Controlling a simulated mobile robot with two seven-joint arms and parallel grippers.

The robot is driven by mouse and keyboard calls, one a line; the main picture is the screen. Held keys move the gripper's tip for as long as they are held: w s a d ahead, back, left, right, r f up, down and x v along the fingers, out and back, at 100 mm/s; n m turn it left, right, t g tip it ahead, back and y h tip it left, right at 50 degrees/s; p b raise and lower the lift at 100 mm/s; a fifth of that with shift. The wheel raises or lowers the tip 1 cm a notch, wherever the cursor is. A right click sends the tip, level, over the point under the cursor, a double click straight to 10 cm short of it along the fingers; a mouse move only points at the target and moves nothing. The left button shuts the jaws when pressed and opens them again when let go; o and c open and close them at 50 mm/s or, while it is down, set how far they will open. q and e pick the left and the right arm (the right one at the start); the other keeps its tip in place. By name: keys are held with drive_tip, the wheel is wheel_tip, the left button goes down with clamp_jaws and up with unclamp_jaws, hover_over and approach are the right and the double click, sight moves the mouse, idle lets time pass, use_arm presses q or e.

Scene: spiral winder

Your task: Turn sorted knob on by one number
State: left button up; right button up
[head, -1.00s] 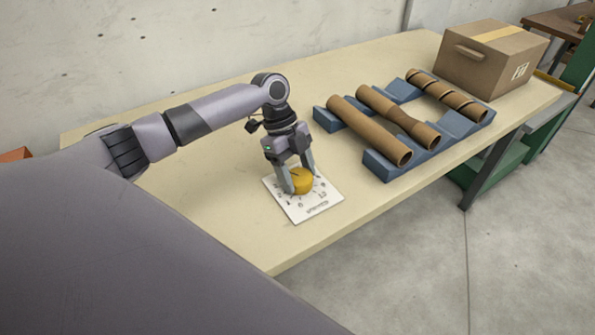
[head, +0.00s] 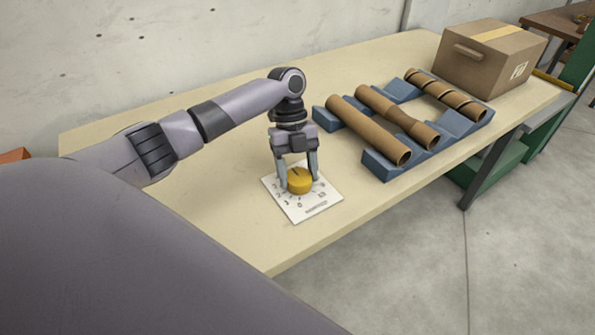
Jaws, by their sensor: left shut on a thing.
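The yellow round knob (head: 299,183) sits on a white dial plate (head: 312,209) with numbers around it, near the table's front edge. A dark pointer line shows on the knob's top, toward its far left side. I cannot read for sure which number it points at. My left gripper (head: 298,180) comes down from above with one finger on each side of the knob and is shut on it. The fingers hide parts of the dial's numbers. My right gripper is not in view.
Blue cradles (head: 377,165) hold three brown cardboard tubes (head: 370,130) to the right of the dial. A cardboard box (head: 483,65) stands at the table's far right. The table (head: 200,215) is bare left of the dial.

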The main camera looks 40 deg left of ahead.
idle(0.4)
use_arm(q)
drive_tip(key=o, duration=1.1)
drive_tip(key=shift+c, duration=0.2)
drive_tip(key=v, duration=0.6)
drive_tip(key=shift+a+r, duration=0.1)
drive_tip(key=shift+r, duration=0.2)
drive_tip(key=shift+w+a+r, duration=0.1)
drive_tip(key=shift+r, duration=0.2)
